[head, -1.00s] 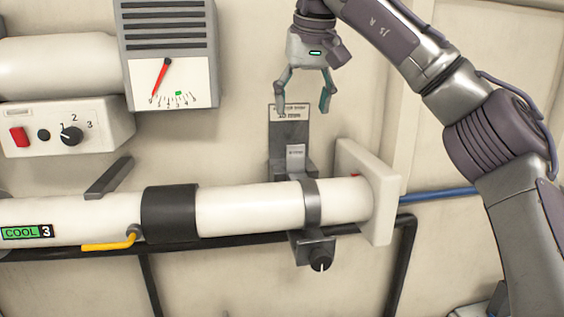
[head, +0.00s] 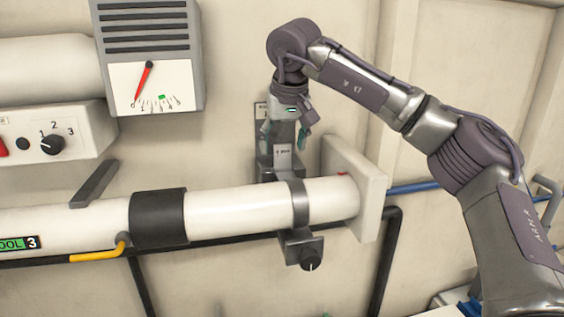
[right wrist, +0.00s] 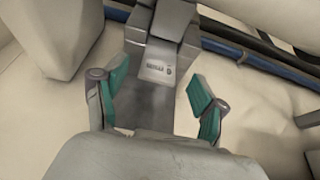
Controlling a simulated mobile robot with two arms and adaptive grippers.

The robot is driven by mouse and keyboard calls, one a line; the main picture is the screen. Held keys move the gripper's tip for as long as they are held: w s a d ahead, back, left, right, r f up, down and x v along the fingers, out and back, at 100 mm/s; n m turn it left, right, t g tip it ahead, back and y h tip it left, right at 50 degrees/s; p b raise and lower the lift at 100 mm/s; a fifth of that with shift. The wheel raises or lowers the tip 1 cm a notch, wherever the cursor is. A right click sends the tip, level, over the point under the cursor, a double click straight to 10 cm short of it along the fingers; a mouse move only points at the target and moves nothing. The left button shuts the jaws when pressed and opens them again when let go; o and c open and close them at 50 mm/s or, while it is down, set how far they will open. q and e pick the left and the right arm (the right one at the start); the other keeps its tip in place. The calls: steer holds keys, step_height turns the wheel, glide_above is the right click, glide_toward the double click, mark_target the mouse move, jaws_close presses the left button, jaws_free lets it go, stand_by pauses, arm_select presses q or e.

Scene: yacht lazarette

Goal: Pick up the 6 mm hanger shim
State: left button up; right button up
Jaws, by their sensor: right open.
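A small grey block with a pale label (head: 283,151) sits at the pipe hanger on the wall, just above the white pipe. It may be the 6 mm hanger shim, but its print is too small to read surely. In the right wrist view the labelled block (right wrist: 155,67) is ahead between the fingertips. My right gripper (head: 284,137) is open and empty, pointing down just above the label. The grey hanger back plate (head: 264,156) stands behind, partly hidden by the gripper. My left gripper is out of view.
The white pipe (head: 235,212) runs below, with a grey clamp band (head: 299,204) and black knob (head: 310,260). A white flange (head: 370,195) stands close on the right, with a blue hose (head: 412,187) beyond. A grey gauge box (head: 150,55) is at upper left.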

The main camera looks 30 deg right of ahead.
mark_target(283, 169)
steer(key=shift+p+x, duration=0.3)
steer(key=shift+x, duration=0.7)
steer(key=shift+w+d+f, duration=0.2)
steer(key=shift+d+f, duration=0.05)
steer(key=shift+f, duration=0.05)
steer(key=shift+a, duration=0.15)
steer(key=c, duration=0.4)
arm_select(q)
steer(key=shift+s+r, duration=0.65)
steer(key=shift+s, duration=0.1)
arm_select(e)
jaws_close()
